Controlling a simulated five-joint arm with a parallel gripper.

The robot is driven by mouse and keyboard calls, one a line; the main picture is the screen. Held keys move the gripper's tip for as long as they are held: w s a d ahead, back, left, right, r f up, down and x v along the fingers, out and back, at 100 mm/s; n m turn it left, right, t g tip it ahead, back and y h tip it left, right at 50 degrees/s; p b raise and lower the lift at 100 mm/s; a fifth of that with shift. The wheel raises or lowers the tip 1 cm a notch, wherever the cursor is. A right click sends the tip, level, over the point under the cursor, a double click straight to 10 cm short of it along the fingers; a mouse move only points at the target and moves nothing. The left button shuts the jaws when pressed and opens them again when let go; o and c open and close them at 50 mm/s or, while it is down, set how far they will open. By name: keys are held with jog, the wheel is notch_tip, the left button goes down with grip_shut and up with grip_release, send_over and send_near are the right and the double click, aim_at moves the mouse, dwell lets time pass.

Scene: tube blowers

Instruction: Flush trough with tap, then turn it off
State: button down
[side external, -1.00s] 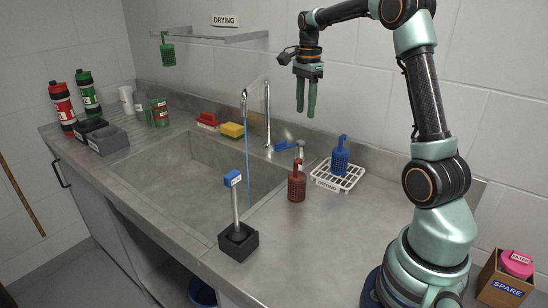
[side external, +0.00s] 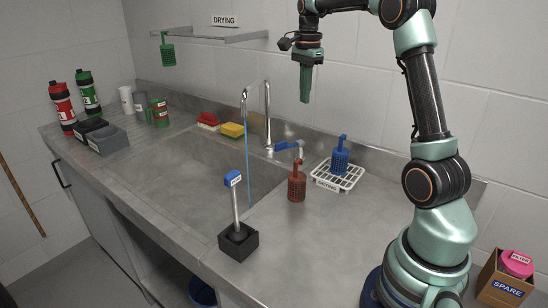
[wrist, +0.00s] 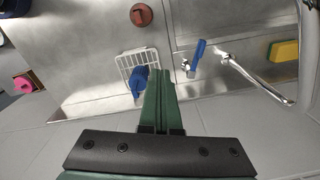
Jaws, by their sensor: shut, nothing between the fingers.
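The chrome tap (side external: 267,112) arches over the steel trough (side external: 185,170), and a thin blue stream of water (side external: 248,170) falls from its spout into the trough. The blue tap lever (side external: 287,146) sticks out to the right of the tap's base. In the wrist view the lever (wrist: 197,54) lies just beyond and right of the fingertips. My gripper (side external: 305,99) hangs pointing down above the counter behind the lever, clear of it. Its green fingers are shut together with nothing between them, and they also show in the wrist view (wrist: 158,75).
A white rack (side external: 325,183) holding a blue perforated holder (side external: 340,157) stands right of the lever, with a red one (side external: 297,183) in front. A yellow sponge (side external: 232,130) and red brush (side external: 208,121) sit behind the trough. A black block (side external: 238,243) holds a blue-topped tool at the front edge.

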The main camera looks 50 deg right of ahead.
jog(key=w+d+f+n+t+h, duration=0.1)
jog(key=w+d+f+n+t, duration=0.1)
jog(key=w+f+n, duration=0.45)
jog(key=n+t, duration=0.1)
jog(key=n, duration=1)
send_over(280, 143)
jog(key=w, duration=0.2)
notch_tip(280, 143, down, 2)
notch_tip(280, 143, down, 10)
jog(key=shift+s+d+r+h, duration=0.15)
jog(key=shift+s+d+h, duration=0.1)
jog(key=shift+h, duration=0.15)
jog(key=shift+s+a, duration=0.3)
jog(key=shift+s, duration=0.4)
jog(key=shift+s+a, duration=0.25)
jog(key=shift+s, duration=0.7)
jog(key=shift+w, duration=0.1)
